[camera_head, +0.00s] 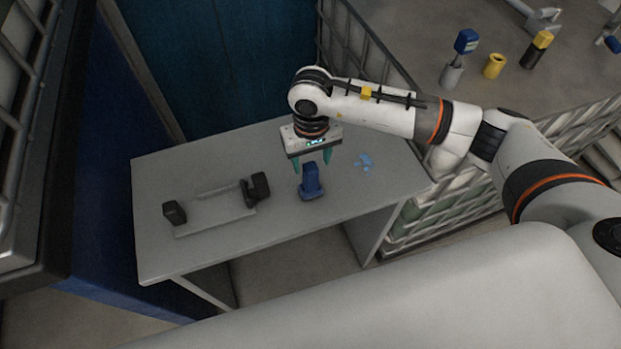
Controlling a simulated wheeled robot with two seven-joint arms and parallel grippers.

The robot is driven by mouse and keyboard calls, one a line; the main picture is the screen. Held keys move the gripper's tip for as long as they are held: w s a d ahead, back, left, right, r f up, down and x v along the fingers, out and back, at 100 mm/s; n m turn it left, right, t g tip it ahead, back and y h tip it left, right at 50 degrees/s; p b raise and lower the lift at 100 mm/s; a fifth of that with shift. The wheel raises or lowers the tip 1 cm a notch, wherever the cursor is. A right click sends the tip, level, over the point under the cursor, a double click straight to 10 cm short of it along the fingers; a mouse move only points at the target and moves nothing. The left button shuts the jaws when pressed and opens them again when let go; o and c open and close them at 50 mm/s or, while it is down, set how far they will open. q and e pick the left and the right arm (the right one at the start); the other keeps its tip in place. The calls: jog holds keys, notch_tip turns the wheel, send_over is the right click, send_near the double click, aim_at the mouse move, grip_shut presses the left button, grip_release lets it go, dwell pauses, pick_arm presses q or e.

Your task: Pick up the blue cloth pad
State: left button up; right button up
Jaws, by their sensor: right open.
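A dark blue upright block on a wider base, which looks like the blue cloth pad (311,185), stands on the grey table in the head view. My right gripper (312,162) points down over it. Its two teal fingers are apart, and nothing shows held between them. The fingertips appear near the top of the blue block, one to each side in the picture. I cannot tell the exact height gap. My left gripper is not in view.
Light blue patches (365,162) lie right of the block on the grey table (290,230). A grey tray or frame (215,212) with black end pieces lies left. On the counter at upper right stand a blue-topped item (466,42), a yellow cup (493,66) and a yellow-and-black item (537,50).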

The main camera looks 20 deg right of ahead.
aim_at(311, 178)
jog(key=shift+f, duration=0.75)
jog(key=shift+s+f+p, duration=0.15)
jog(key=shift+f+p, duration=0.1)
jog(key=shift+p, duration=0.2)
jog(key=f+p, duration=0.1)
jog(key=f, duration=0.1)
jog(key=f+p, duration=0.1)
jog(key=shift+s+a+f, duration=0.15)
jog(key=shift+a+f, duration=0.05)
jog(key=shift+f, duration=0.75)
grip_shut()
